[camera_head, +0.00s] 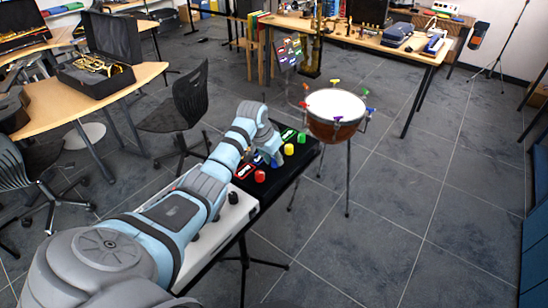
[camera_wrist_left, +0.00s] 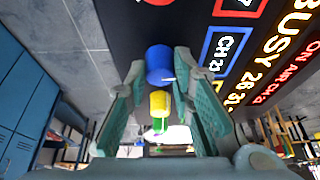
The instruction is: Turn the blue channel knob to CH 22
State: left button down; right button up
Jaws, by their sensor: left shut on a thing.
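The blue channel knob (camera_wrist_left: 159,63) stands between the fingers of my left gripper (camera_wrist_left: 158,88) in the left wrist view. The gripper is shut on it, with one finger on each side. My right gripper is not in view.
A red knob (camera_head: 260,176), a yellow knob (camera_head: 289,149) and a green knob (camera_head: 302,137) stand close by in the same row. Glowing text with BUSY (camera_wrist_left: 298,18) runs along the panel. A kettle drum (camera_head: 336,108) stands just beyond the panel. Floor to the right is clear.

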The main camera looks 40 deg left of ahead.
pick_arm(q)
jog(key=shift+r+m+p, duration=0.15)
jog(key=shift+m+p, duration=0.25)
jog(key=shift+m, duration=0.2)
jog(key=shift+a+m+h, duration=0.1)
jog(key=shift+m+h, duration=0.4)
jog(key=shift+m, duration=0.3)
jog(key=shift+w+f+m+b, duration=0.15)
jog(key=shift+f+m+b, duration=0.15)
jog(key=shift+m+b, duration=0.25)
jog(key=shift+m+h, duration=0.35)
jog(key=shift+h, duration=0.05)
jog(key=shift+r, duration=0.15)
jog(key=c, duration=1.4)
grip_release()
